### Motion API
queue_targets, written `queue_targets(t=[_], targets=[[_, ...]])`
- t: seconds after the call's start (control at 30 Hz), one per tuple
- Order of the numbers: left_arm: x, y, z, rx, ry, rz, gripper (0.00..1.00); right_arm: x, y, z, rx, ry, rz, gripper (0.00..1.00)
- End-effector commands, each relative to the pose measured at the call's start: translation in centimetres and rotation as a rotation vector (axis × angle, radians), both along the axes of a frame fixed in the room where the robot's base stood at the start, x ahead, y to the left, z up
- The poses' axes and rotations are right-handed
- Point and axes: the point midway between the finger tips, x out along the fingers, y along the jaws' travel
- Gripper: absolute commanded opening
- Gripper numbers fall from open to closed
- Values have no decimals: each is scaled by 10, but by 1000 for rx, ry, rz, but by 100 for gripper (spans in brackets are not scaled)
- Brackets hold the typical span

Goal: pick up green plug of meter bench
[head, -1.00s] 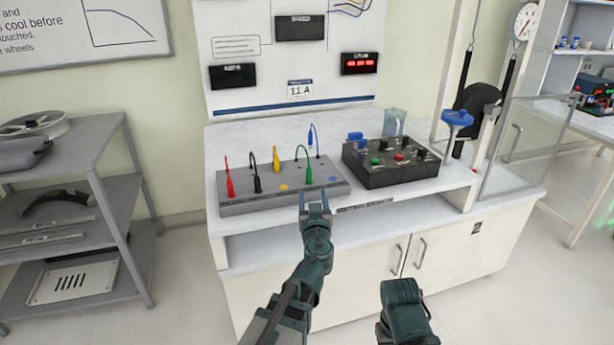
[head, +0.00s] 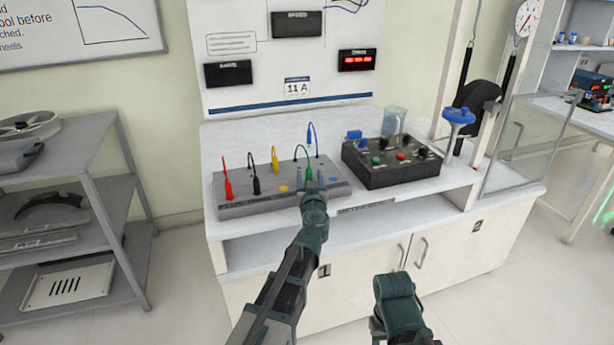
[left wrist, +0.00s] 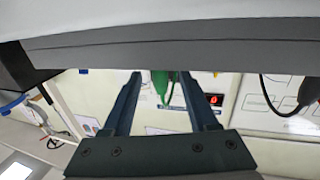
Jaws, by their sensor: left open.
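The green plug (head: 308,173) stands on the grey bench block, with a green lead arching up from it. My left gripper (head: 310,179) is open at the front of the block, with its fingers on either side of the plug in the picture. In the left wrist view the green plug (left wrist: 162,84) shows between the two open fingers (left wrist: 159,78). I cannot tell whether either finger touches it. My right gripper's fingers are not in view; only part of my right arm shows at the bottom.
Red (head: 227,184), black (head: 256,183), yellow (head: 275,162) and blue (head: 309,138) plugs stand on the same grey block (head: 240,209). A black control box (head: 385,176) with knobs sits to the right. A grey shelf rack (head: 110,215) stands at left.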

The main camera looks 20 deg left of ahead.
Motion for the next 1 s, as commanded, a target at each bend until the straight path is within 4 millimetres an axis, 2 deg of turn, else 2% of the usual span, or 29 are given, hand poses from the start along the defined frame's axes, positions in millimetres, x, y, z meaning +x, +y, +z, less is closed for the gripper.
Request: queue_targets(t=[0.17,0.5,1.0], targets=[[-1,0,0,0,0,0,59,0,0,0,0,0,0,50],[-1,0,0,0,0,0,0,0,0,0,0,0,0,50],[-1,0,3,0,0,0,0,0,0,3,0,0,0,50]])
